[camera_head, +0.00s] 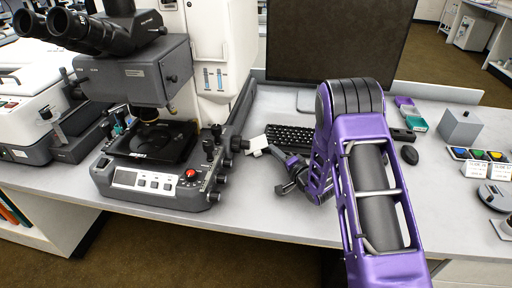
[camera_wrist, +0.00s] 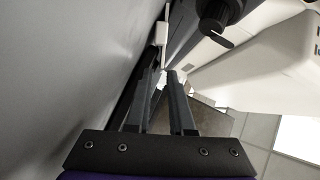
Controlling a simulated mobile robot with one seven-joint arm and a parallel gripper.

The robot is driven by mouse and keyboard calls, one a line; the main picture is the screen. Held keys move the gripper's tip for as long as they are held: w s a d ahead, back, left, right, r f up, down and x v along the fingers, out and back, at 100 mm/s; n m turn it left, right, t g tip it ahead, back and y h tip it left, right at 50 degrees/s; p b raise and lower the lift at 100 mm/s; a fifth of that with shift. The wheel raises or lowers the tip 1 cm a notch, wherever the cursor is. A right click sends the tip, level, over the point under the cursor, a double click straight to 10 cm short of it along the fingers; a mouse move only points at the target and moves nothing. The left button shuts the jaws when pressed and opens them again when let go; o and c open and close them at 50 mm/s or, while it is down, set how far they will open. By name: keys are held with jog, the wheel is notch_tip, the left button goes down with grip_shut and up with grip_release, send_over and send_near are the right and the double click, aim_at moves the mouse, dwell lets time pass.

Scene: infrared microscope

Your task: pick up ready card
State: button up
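A small white card (camera_head: 258,144) shows beside the microscope's right-hand knobs, in front of the keyboard. My gripper (camera_head: 273,168) reaches in from the right, low over the bench, with its fingertips close to the card. In the wrist view, my gripper's two dark fingers (camera_wrist: 166,74) stand apart with a visible gap. A small white piece (camera_wrist: 160,32), which looks like part of the card, lies just beyond the fingertips, nearer the left finger. Whether the fingers touch the card cannot be told. The card's lower part is partly hidden.
The infrared microscope (camera_head: 150,185) stands close left of my gripper, its side knobs near the fingers. The keyboard (camera_head: 289,137) and monitor (camera_head: 330,40) are behind. The front bench strip is clear.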

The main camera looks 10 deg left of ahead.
aim_at(256, 147)
jog(key=x, duration=0.4)
jog(key=shift+w+a+r, duration=0.15)
jog(key=shift+w+a, duration=0.05)
jog(key=shift+w, duration=0.15)
grip_shut()
dwell(1.1)
